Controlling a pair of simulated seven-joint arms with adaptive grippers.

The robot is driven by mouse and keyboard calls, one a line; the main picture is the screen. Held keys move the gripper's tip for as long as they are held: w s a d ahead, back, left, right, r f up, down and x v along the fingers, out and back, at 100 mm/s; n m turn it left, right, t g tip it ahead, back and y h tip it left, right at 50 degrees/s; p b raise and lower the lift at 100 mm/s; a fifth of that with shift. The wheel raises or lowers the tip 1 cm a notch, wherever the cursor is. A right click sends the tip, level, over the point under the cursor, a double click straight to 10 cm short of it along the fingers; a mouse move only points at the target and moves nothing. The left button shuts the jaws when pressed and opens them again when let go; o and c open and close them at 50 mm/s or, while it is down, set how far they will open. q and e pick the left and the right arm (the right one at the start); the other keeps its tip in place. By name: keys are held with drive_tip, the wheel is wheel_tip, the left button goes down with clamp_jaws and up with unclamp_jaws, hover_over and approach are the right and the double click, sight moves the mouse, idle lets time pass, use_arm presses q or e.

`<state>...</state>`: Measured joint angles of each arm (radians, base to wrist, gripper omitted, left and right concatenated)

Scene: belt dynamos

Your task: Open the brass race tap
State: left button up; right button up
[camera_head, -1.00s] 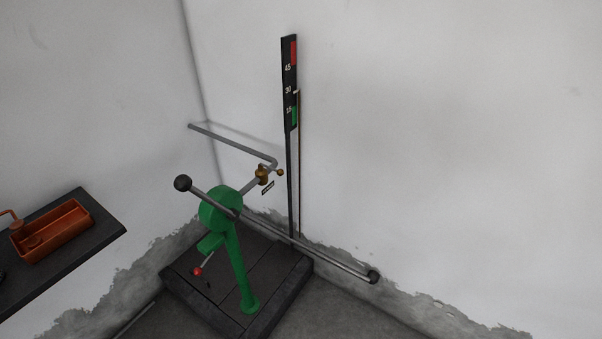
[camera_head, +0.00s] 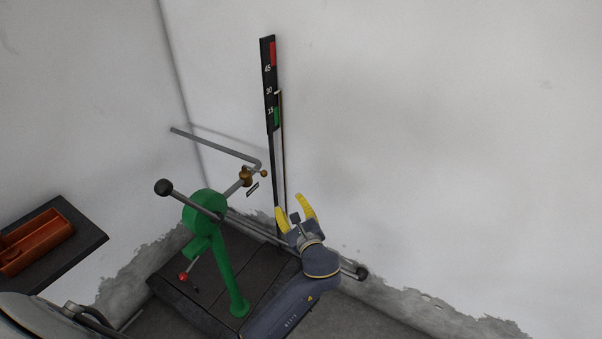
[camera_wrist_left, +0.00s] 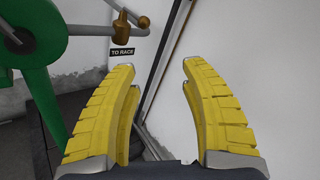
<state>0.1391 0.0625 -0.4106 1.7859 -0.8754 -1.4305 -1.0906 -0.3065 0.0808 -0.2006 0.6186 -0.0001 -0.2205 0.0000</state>
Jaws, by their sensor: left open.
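The brass race tap (camera_head: 246,176) sits on the grey pipe above and to the right of the green machine's round head. It has a brass body and a small knob on the right. In the left wrist view the brass tap (camera_wrist_left: 122,27) is at the top, with a "TO RACE" label (camera_wrist_left: 122,52) below it. My left gripper (camera_head: 293,205) is open and empty, with yellow fingers pointing up, right of and lower than the tap in the head view. The fingers are apart from the tap. My right gripper is not in view.
The green machine (camera_head: 222,250) stands on a dark plinth, with a long ball-ended bar (camera_head: 330,258) across it and a red-knobbed lever (camera_head: 184,276). A tall gauge board (camera_head: 269,90) stands by the wall. An orange tray (camera_head: 35,243) lies on a dark shelf at left.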

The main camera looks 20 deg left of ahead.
use_arm(q)
drive_tip(key=s+a+r+m+g+y, duration=0.1)
drive_tip(key=y, duration=0.1)
approach(265, 176)
drive_tip(key=shift+m, duration=0.3)
drive_tip(key=x, duration=0.9)
drive_tip(key=shift+w+a, duration=0.25)
drive_tip(key=shift+w, duration=0.1)
drive_tip(key=shift+w+a, duration=0.5)
drive_tip(key=shift+a, duration=0.1)
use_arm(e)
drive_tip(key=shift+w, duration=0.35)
use_arm(q)
drive_tip(key=shift+c, duration=0.5)
clamp_jaws()
